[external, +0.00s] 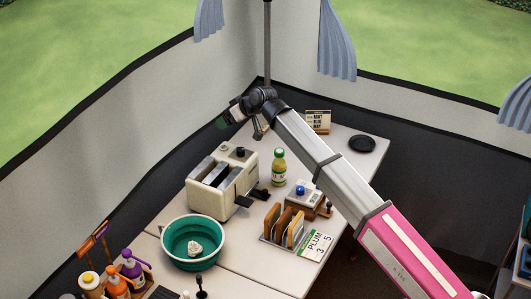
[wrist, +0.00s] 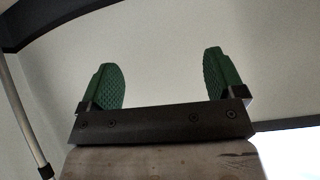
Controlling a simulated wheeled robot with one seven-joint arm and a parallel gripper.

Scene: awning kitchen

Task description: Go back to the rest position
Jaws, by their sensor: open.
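My gripper (wrist: 164,82) shows in the wrist view with its two green fingers apart and nothing between them. In the external view my gripper (external: 226,119) is at the far end of my outstretched arm, raised above the back of the table near the corner. The gripper touches nothing that I can see.
Below stands a cream toaster (external: 222,181) on the white table (external: 349,146). Near it are a green-capped bottle (external: 279,167), a toast rack (external: 283,228), a teal bowl (external: 194,243) with a white lump, and a black disc (external: 362,143). A pole (external: 267,45) stands in the corner.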

